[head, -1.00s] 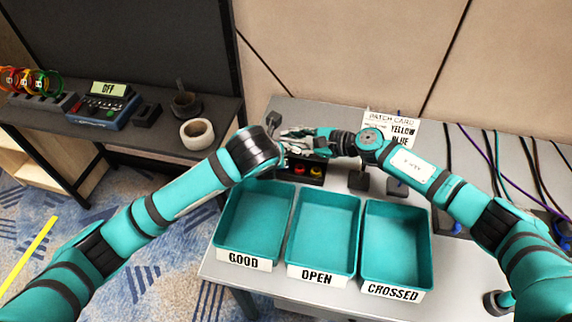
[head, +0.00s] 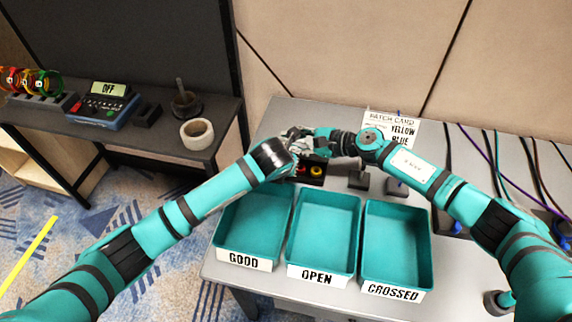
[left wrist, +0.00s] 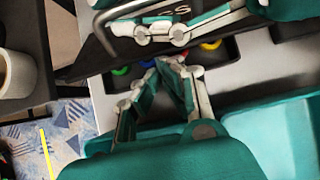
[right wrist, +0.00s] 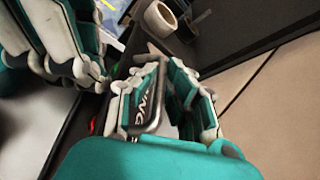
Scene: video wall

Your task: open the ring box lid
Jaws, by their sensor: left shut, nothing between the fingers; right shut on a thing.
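The ring box (head: 317,181) is dark and sits on the grey bench behind the trays; in the left wrist view, coloured rings (left wrist: 210,45) show in its opening. Its dark lid (left wrist: 97,57), with white letters and a grey bar handle (left wrist: 103,24), is raised off the opening at an angle. My right gripper (right wrist: 155,68) is shut on the lid at the handle. My left gripper (left wrist: 173,62) is shut and empty, its fingertips over the rings just below the lid; I cannot tell whether they touch it. In the head view, the grippers hide most of the lid.
Three teal trays marked GOOD (head: 245,260), OPEN (head: 317,278) and CROSSED (head: 391,293) stand in front of the box. A patch card (head: 392,126) is behind, with cables at right.

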